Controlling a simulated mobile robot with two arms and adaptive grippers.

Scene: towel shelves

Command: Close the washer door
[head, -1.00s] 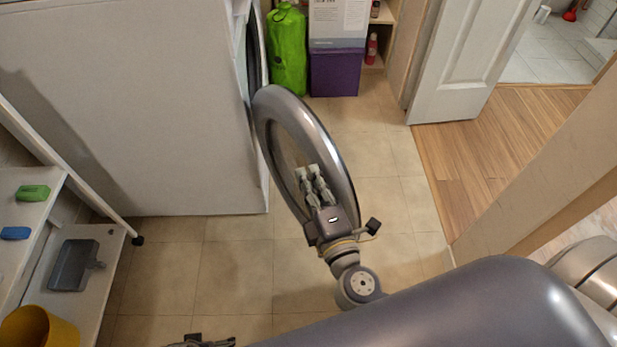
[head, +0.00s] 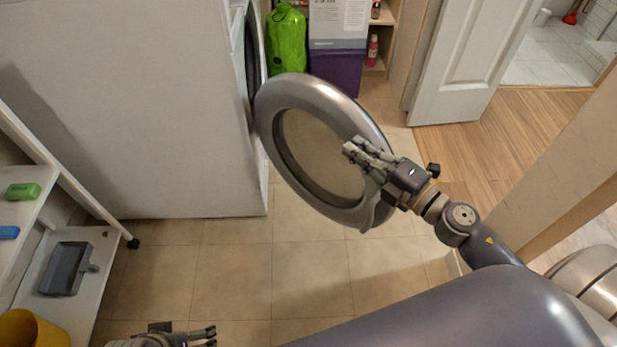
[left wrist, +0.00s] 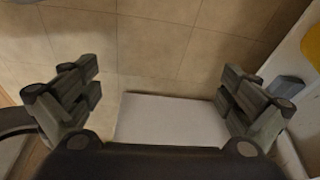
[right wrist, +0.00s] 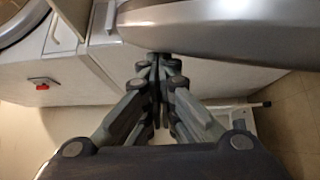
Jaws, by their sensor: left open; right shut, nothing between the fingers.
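The washer door (head: 285,95) is a round grey ring with a glass middle. It stands wide open, swung out from the right side of the white washer (head: 130,110). My right gripper (head: 352,150) is shut and empty, its fingers overlapping the door's outer right part in the head view. In the right wrist view the door's rim (right wrist: 220,30) lies just above the closed fingertips (right wrist: 155,65); I cannot tell if they touch. My left gripper (head: 212,337) shows only partly at the bottom edge. In the left wrist view it is open and empty (left wrist: 160,90) above the floor.
A white shelf rack (head: 75,190) with a yellow bucket (head: 30,330) and a grey tray (head: 68,270) stands at left. A green bag (head: 287,42) and a purple box (head: 337,70) stand behind the door. Tiled floor (head: 230,275) in front is clear.

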